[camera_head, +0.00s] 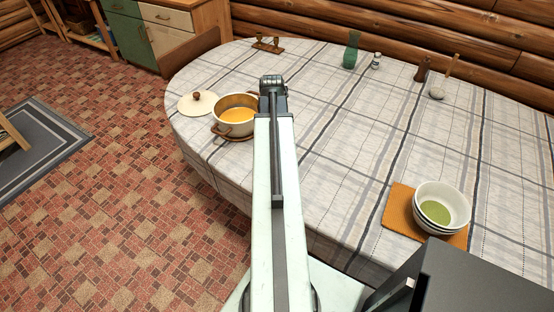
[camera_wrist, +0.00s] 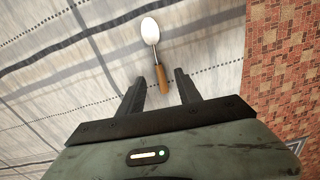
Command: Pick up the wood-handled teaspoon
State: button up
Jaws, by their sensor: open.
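The wood-handled teaspoon (camera_wrist: 152,40) lies on the checked tablecloth in the wrist view, with a pale bowl at the top and a brown wooden handle pointing down toward my gripper. My gripper (camera_wrist: 158,82) is open and empty. The end of the spoon's handle lies between its two fingertips in the picture; I cannot tell how high above the cloth the fingers are. In the head view my arm reaches over the table and ends at my gripper (camera_head: 272,82). The teaspoon does not show there.
The table (camera_head: 330,150) has a pot of orange soup (camera_head: 233,129) just left of my arm, with its lid (camera_head: 198,108) beside it. Stacked bowls (camera_head: 458,197) sit on an orange mat (camera_head: 401,199) at right. A green glass vase (camera_head: 350,57) stands at the back. The middle is clear.

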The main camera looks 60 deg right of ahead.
jog(key=f+b, duration=0.2)
jog(key=f, duration=0.1)
jog(key=f+b, duration=0.3)
jog(key=shift+s+d, duration=0.1)
jog(key=shift+s, duration=0.1)
jog(key=shift+r, duration=0.15)
grip_shut()
